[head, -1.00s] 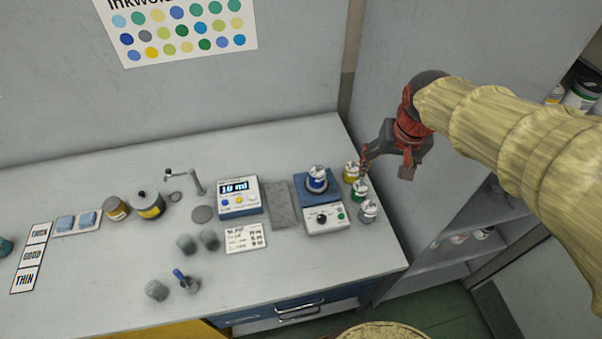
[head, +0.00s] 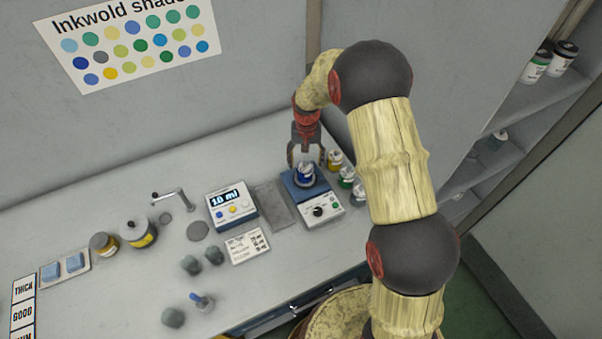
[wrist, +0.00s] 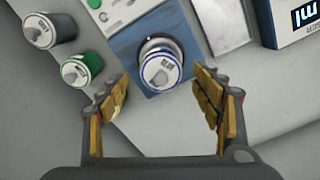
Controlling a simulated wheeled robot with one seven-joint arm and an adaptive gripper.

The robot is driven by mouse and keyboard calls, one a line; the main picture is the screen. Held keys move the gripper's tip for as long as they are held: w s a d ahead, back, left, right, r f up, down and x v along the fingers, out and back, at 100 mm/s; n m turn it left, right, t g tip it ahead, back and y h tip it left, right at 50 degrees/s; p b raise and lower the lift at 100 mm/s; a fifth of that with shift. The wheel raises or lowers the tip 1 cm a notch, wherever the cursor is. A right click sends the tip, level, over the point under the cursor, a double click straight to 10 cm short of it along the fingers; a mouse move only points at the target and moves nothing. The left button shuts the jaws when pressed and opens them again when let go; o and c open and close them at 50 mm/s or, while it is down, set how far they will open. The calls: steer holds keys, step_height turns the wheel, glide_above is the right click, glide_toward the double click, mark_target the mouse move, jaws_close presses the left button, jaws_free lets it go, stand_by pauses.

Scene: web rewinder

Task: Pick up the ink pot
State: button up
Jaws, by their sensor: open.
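The ink pot (head: 305,174), blue with a white label and pale lid, stands on the blue plate of a small scale (head: 328,209) on the bench. In the wrist view the pot (wrist: 160,71) shows from above, upright, between and just ahead of the fingertips. My gripper (head: 306,158) is open and above the pot, with a finger to each side. In the wrist view my gripper (wrist: 160,92) has nothing between its pads, and a gap shows between each finger and the pot.
Yellow (head: 334,160), green (head: 346,177) and grey (head: 358,193) pots stand close to the scale's right. The green pot (wrist: 82,68) is near one finger in the wrist view. A dispenser (head: 231,209) reading 10 ml stands left of the scale.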

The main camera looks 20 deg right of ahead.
step_height(320, 180, down, 7)
steer(key=shift+a+r, duration=0.1)
steer(key=shift+r, duration=0.1)
steer(key=shift+c, duration=0.8)
steer(key=c, duration=1.3)
steer(key=shift+c, duration=0.2)
steer(key=shift+r, duration=0.15)
